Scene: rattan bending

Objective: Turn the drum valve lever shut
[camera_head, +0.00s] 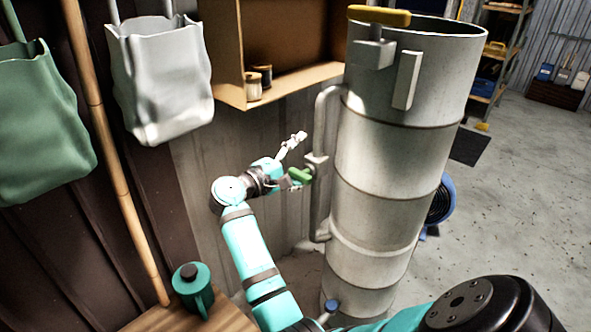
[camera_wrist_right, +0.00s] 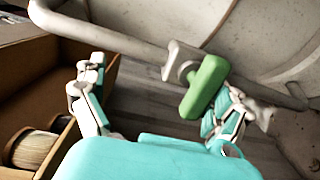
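A green lever (camera_head: 300,175) sits on a valve body on the grey pipe (camera_head: 321,130) beside the large pale drum (camera_head: 385,150). It also shows in the right wrist view (camera_wrist_right: 207,87), slanting from upper right to lower left. My right gripper (camera_head: 293,162) is open at the lever, left of the pipe. In the wrist view its fingers (camera_wrist_right: 172,95) are spread wide, with the lever close to the right finger and a wide gap to the left one. I cannot tell whether finger and lever touch. My left gripper is not in view.
A yellow handle (camera_head: 380,15) tops the drum. A wooden shelf box (camera_head: 225,50) with small spools hangs behind my right gripper. White (camera_head: 160,80) and green (camera_head: 40,125) bags hang at left by a wooden pole (camera_head: 110,150). A teal jug (camera_head: 192,288) stands below. Floor at right is mostly clear.

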